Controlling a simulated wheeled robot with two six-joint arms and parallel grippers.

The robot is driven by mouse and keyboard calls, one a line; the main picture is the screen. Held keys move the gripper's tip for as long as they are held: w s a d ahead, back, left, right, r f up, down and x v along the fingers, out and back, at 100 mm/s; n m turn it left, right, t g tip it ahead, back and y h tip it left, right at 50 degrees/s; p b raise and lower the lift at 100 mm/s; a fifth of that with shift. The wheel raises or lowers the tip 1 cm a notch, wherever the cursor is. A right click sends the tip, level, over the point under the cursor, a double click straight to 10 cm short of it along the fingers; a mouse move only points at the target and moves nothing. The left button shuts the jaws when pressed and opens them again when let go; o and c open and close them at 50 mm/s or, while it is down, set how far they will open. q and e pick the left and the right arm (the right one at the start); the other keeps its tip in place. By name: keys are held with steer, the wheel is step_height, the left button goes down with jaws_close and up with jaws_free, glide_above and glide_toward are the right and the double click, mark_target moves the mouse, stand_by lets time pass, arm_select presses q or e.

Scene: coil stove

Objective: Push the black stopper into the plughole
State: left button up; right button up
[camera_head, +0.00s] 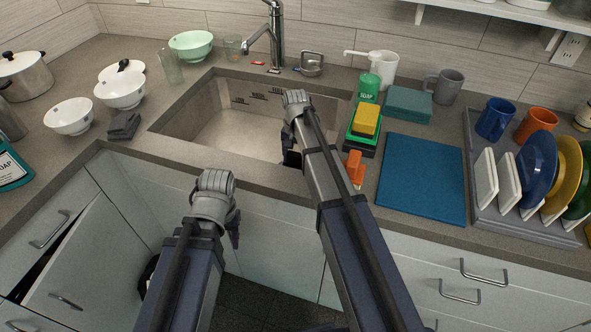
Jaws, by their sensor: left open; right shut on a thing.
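The sink (212,122) is a beige basin let into the counter, with lettering on its far wall. My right gripper (292,158) is at the right part of the sink, over or inside the basin. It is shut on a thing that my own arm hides. I cannot make out the black stopper or the plughole; the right arm covers part of the basin. My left gripper (235,228) is open, in front of the counter's front edge and apart from the sink.
A faucet (277,40) stands behind the sink. A sponge (366,120), a green soap bottle (369,88) and an orange brush (354,166) are right of it. A blue mat (421,178) and dish rack (480,205) lie further right. Bowls (120,90) stand left.

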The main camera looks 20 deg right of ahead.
mark_target(296, 166)
steer(key=shift+f+b, duration=1.95)
steer(key=shift+r, duration=0.15)
steer(key=o, duration=1.1)
steer(key=shift+o, duration=0.2)
step_height(296, 166, up, 12)
steer(key=p, duration=1.2)
